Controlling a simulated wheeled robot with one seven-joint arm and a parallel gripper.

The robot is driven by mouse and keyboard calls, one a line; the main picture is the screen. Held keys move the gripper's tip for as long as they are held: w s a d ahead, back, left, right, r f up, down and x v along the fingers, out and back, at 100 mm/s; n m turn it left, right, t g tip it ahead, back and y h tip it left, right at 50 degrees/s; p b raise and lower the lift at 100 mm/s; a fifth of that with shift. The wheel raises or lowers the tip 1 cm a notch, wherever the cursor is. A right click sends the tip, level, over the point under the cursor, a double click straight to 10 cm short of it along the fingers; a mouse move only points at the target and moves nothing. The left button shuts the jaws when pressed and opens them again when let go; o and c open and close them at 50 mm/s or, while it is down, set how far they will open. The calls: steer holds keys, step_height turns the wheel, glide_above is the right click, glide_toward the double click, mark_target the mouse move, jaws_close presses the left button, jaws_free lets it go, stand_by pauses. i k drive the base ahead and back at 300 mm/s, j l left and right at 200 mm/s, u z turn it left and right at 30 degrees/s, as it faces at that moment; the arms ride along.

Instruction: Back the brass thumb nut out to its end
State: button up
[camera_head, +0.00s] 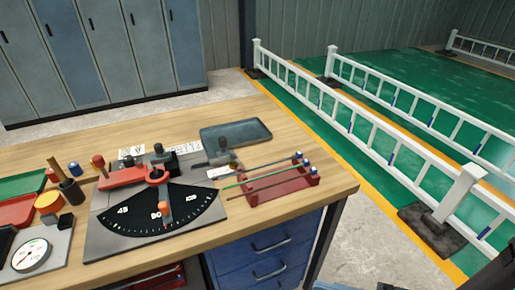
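A small brownish-gold round piece (234,168), which looks like the brass thumb nut, sits at the left end of the rods on the workbench. It is too small to show its thread or how far out it stands. A dark grey upright part (223,146) stands just behind it. A red rack (278,187) to its right carries several thin rods with blue ends. My gripper is not in view, and nothing touches the nut.
A black angle dial (158,214) on a grey plate with a red lever (122,177) lies left of the rack. A grey tray (236,132) lies behind. A round gauge (32,255) and red and green trays are at far left. White railings (370,125) stand beyond the bench (290,235).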

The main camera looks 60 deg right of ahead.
mark_target(232, 166)
steer(key=i+j+z, duration=0.15)
steer(key=z, duration=0.25)
steer(key=i+j+z, duration=0.1)
steer(key=j+z, duration=0.65)
